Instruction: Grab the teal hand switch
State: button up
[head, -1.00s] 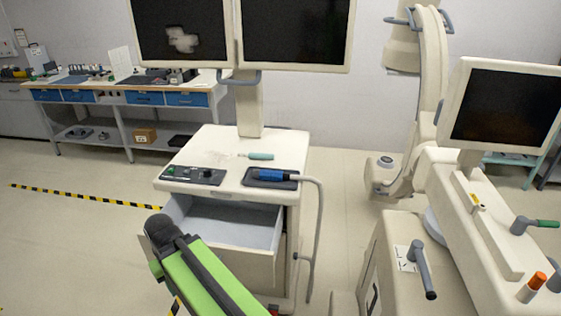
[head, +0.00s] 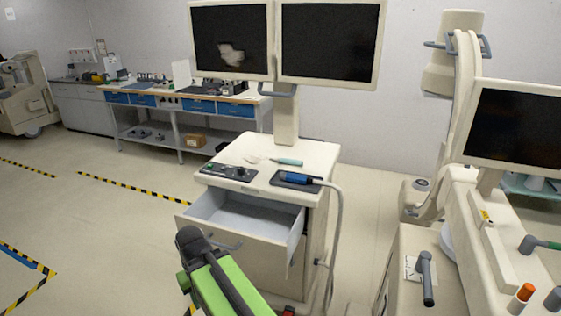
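The teal hand switch (head: 288,162) lies on the top of the beige cart (head: 318,158), behind a dark pad that holds a blue handpiece (head: 297,178). It is small and lies on its side. My green and black arm reaches up from the bottom of the head view, in front of the cart and short of its top. No gripper fingers can be made out; the end of my arm is hidden or out of view. Nothing of mine touches the switch.
An open, empty-looking drawer (head: 246,212) juts from the cart's front. A control panel (head: 230,172) sits at the cart top's left; a grey cable hangs at its right. Twin monitors (head: 330,42) rise behind. Another equipment cart (head: 500,230) stands close right. Floor at left is clear.

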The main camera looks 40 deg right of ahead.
aim_at(286, 160)
jog(key=i, duration=0.85)
jog(key=z, duration=0.05)
